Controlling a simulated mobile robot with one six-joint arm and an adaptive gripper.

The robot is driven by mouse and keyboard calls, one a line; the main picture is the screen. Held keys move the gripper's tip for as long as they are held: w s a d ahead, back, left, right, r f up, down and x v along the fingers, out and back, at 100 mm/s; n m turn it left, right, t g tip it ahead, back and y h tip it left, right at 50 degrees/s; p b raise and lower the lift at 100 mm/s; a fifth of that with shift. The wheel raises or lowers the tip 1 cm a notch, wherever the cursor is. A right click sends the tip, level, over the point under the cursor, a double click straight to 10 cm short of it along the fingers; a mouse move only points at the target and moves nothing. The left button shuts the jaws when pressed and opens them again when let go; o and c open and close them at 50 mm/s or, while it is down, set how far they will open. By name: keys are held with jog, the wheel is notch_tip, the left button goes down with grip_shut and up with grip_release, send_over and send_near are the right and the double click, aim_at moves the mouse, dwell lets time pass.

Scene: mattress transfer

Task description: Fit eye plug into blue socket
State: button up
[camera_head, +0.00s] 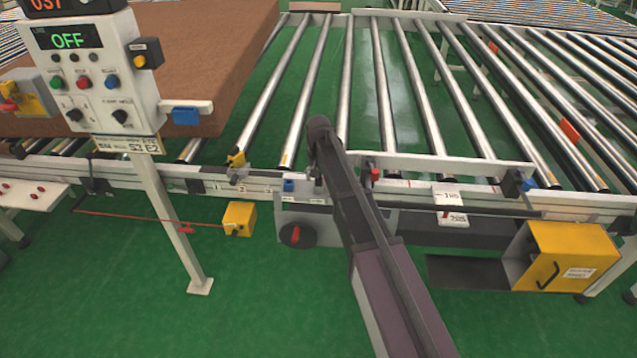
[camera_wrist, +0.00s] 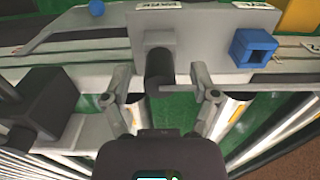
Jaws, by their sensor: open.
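The blue socket (camera_wrist: 253,47) is a square blue frame with a dark opening, right of my gripper in the wrist view. It also shows in the head view (camera_head: 289,186) as a small blue piece on the near rail. My gripper (camera_wrist: 161,84) is open, its two grey fingers standing on either side of a short dark cylinder (camera_wrist: 160,66) at a grey plate. This cylinder looks like the eye plug, but I cannot tell for sure. I see gaps between it and the fingers. In the head view my arm covers most of the gripper and the cylinder.
A grey control box (camera_head: 92,75) on a post and a brown mattress (camera_head: 200,35) stand at left. A roller conveyor (camera_head: 385,100) lies beyond the rail. A lever bar (camera_head: 450,168) with a blue knob is right of my arm, and a yellow box (camera_head: 570,250) further right.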

dwell(0.4)
grip_shut()
jog(key=shift+r, duration=0.1)
notch_tip(320, 180, up, 3)
jog(key=p, duration=0.3)
jog(key=s+d+r+p, duration=0.1)
jog(key=s+d+p, duration=0.1)
jog(key=s, duration=1.3)
jog(key=shift+s+d+r, duration=0.35)
jog(key=shift+s+r, duration=0.05)
jog(key=shift+s, duration=0.1)
